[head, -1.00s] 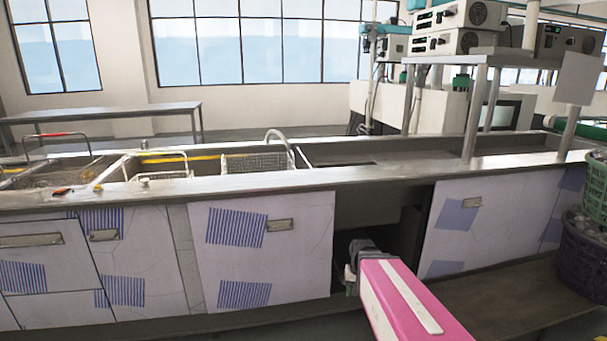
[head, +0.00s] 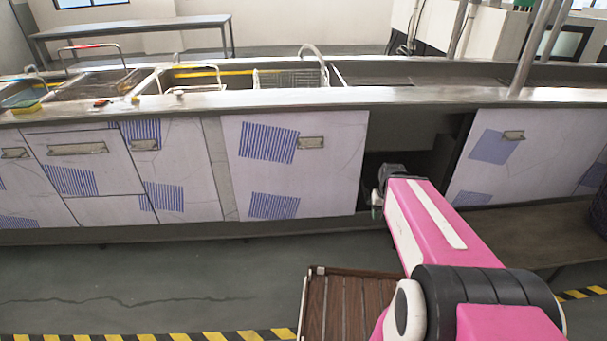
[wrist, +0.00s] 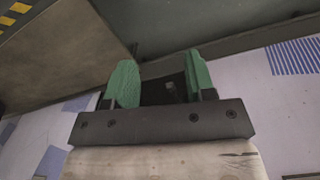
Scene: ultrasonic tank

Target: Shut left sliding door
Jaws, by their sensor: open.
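The left sliding door (head: 338,182) is a white panel with blue hatched patches and a metal handle (head: 311,143) near its upper right. To its right is a dark open gap (head: 400,150) in the cabinet. The right sliding door (head: 535,150) stands beyond the gap. My gripper (wrist: 160,80) is open, with two green fingers apart and nothing visible between them. In the head view it is at the gap, just right of the left door's edge, and its fingertips are mostly hidden. The left door also shows at the right of the wrist view (wrist: 285,125); contact cannot be told.
The steel counter (head: 250,102) with sinks and wire baskets runs above the doors. Further cabinet panels (head: 85,165) are at the left. A slatted wooden piece (head: 345,308) is on the floor in front. The floor at left is clear, with hazard tape (head: 150,337).

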